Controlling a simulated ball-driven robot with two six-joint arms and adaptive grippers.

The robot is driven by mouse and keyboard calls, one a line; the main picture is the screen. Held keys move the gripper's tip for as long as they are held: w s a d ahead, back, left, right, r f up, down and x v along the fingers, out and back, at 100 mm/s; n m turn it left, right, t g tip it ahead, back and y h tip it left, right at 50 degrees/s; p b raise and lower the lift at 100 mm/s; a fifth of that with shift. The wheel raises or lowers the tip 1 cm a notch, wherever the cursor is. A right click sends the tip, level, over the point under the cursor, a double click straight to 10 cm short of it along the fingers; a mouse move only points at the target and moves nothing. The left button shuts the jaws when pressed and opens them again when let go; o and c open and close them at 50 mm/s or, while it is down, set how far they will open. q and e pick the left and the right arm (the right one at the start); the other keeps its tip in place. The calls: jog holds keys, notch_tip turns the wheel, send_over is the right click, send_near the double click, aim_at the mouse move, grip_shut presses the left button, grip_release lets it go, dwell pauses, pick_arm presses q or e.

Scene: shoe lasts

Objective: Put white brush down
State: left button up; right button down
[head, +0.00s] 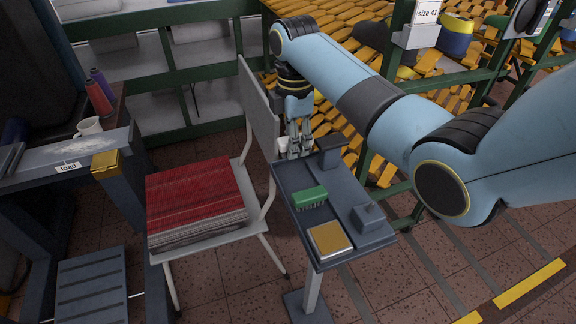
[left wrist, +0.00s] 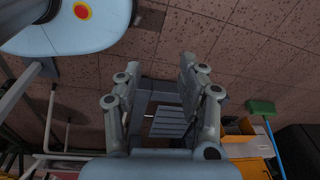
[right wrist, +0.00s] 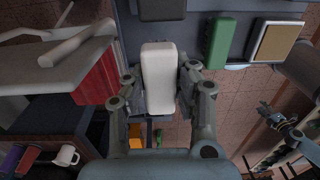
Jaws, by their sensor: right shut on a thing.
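The white brush (right wrist: 158,78) is between the fingers of my right gripper (right wrist: 160,90) in the right wrist view. The gripper is shut on it. In the head view my right gripper (head: 297,140) is at the far left edge of a small dark stand (head: 285,178), where the brush is mostly hidden behind the fingers. I cannot tell whether the brush touches the stand. A green brush (head: 310,197) lies on the stand; it also shows in the right wrist view (right wrist: 221,43). My left gripper (left wrist: 158,75) is open and empty in the left wrist view, above the floor.
The stand also holds a tan pad (head: 329,239) and grey blocks (head: 368,217). A chair with a red folded stack (head: 195,198) stands close on the left. Green shelving (head: 200,60) is behind. A bench with a mug (head: 89,126) is at far left.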

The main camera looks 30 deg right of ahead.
send_over(295, 178)
notch_tip(295, 178, down, 4)
jog(key=shift+w+f, duration=0.1)
notch_tip(295, 178, down, 4)
jog(key=shift+r+b, duration=0.15)
jog(key=shift+b, duration=0.3)
jog(key=c, duration=1.4)
grip_release()
pick_arm(q)
jog(key=shift+s+f, duration=0.3)
jog(key=shift+s, duration=0.25)
jog(key=shift+s+f, duration=0.3)
jog(key=shift+s, duration=0.25)
pick_arm(e)
jog(key=o, duration=0.3)
